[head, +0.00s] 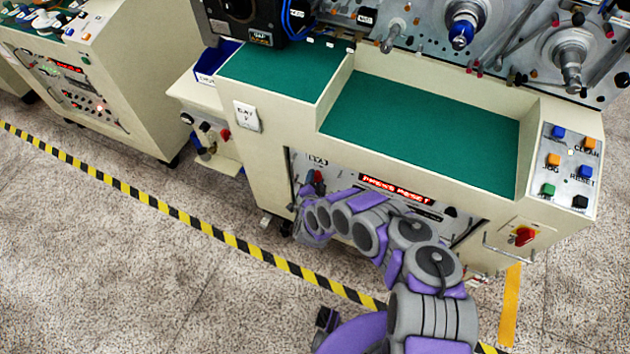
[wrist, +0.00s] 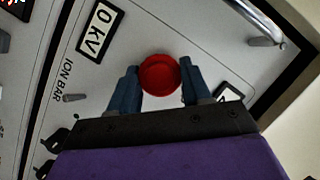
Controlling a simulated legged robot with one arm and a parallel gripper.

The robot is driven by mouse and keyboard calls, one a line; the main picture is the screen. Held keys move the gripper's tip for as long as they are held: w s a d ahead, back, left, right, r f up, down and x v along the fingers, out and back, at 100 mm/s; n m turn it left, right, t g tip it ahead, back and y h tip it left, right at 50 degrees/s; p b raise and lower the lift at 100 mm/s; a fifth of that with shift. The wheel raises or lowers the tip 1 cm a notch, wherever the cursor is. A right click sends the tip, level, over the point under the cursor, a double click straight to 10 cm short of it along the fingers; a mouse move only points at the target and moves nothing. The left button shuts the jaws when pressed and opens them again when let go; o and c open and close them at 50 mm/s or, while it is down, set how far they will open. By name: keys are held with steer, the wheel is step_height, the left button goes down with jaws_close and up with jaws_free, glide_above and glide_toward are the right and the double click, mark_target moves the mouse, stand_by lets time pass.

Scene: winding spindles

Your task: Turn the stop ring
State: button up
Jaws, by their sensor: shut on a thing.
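The stop ring (wrist: 160,74) is a round red cap on the grey panel in the middle of the wrist view. My gripper (wrist: 159,84) has one dark blue finger on each side of it and is shut on it. In the head view my arm reaches down to the left part of the front panel below the green worktop. A small red part (head: 319,176) shows there just above the arm's end; I cannot tell if it is the same ring. The fingers are hidden in the head view.
A display (wrist: 100,18) reads 0 kV beside an ION BAR label and small toggle (wrist: 73,98). A metal handle (wrist: 266,42) is at upper right. The head view shows a red PRESS RESET display (head: 400,190), a red switch (head: 523,236) and a button panel (head: 567,165).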

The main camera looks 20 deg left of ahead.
stand_by(0.5)
steer(key=o, duration=1.1)
steer(key=shift+c, duration=0.2)
steer(key=p+v, duration=0.4)
steer(key=v, duration=1.3)
steer(key=shift+s, duration=0.15)
steer(key=shift+f, duration=0.15)
